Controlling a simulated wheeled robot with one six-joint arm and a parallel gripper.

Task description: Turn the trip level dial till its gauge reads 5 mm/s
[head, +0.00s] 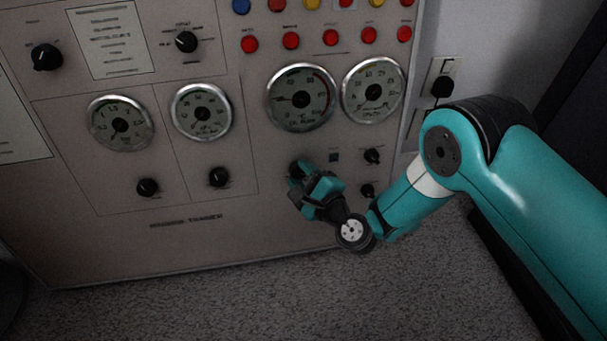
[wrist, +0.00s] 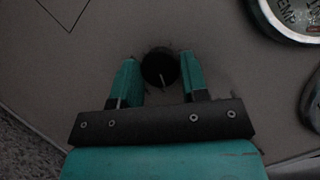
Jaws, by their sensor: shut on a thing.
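My gripper (head: 301,171) is at the panel, below the large gauge with a red arc (head: 301,97). In the wrist view my gripper (wrist: 160,74) has its two teal fingers on either side of a round black dial (wrist: 160,66), shut on it. A pale pointer line on the dial points down, slightly to the right. In the head view the gripper mostly hides this dial. The large gauge's needle points left; its numbers and unit are too blurred to read. The dial's label cannot be read, so I cannot confirm it is the trip level dial.
Another gauge (head: 372,90) is to the right, above two small black knobs (head: 371,156) and (head: 368,190). Two gauges (head: 120,123) and (head: 201,111) with knobs below are to the left. Red buttons (head: 331,37) line the top. A socket with a plug (head: 441,88) is right of the panel.

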